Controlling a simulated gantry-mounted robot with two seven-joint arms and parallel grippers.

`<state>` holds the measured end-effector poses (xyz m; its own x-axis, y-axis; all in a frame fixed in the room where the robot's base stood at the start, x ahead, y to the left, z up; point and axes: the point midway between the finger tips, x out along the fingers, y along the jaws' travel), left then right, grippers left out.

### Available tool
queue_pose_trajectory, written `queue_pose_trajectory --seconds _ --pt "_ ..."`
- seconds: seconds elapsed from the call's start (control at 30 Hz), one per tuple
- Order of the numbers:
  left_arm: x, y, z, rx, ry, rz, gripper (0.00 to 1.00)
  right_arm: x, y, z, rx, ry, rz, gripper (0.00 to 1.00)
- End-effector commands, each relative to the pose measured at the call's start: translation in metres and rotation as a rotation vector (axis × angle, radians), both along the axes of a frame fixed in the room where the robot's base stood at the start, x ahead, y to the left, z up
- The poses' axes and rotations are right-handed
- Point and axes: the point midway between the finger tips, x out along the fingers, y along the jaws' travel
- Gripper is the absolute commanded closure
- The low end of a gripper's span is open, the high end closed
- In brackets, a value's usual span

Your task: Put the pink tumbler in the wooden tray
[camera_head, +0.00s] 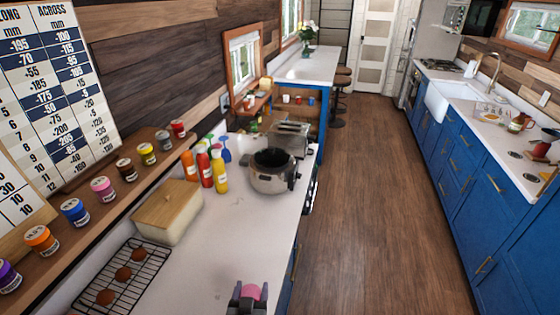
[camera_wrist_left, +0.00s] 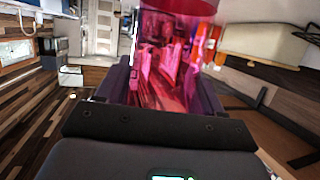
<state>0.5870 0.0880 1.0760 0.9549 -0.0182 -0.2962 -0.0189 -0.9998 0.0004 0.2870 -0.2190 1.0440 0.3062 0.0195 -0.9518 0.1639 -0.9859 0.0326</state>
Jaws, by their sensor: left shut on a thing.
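The pink tumbler (camera_wrist_left: 175,50) is translucent and fills the upper middle of the left wrist view. In the head view only a small pink part of it (camera_head: 251,291) shows at the bottom edge. My left gripper (camera_head: 247,298) is shut on the tumbler, with a dark finger on each side. It is over the front end of the white counter; its height above the surface is hard to tell. I cannot make out a wooden tray in either view. My right gripper is not in view.
On the white counter (camera_head: 235,235) stand a wood-lidded box (camera_head: 168,208), a black wire rack (camera_head: 125,280) with brown round items, sauce bottles (camera_head: 219,172) and a metal pot (camera_head: 272,177). Small jars line the left ledge. The counter between box and gripper is clear.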

Motion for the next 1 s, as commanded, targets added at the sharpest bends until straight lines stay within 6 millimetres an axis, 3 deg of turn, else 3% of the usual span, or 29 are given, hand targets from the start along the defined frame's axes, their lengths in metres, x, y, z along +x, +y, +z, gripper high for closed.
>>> queue_pose_trajectory --seconds 0.07,0.17,0.3,0.4,0.67,1.0 --pt "-0.017 0.027 -0.014 0.004 0.003 0.020 0.68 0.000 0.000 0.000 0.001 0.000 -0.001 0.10" --pt "-0.041 0.063 -0.013 0.005 -0.001 0.036 0.68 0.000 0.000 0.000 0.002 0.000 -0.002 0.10" --pt "-0.067 0.100 0.011 0.003 -0.004 0.043 0.68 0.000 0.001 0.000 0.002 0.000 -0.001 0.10" --pt "-0.079 0.114 0.033 0.001 -0.006 0.041 0.68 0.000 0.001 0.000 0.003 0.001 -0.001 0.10" --pt "-0.094 0.121 0.102 -0.005 -0.010 0.018 0.68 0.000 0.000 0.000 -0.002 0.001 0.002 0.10" --pt "-0.099 0.115 0.127 -0.004 0.002 0.017 0.68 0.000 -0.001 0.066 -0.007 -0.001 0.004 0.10"
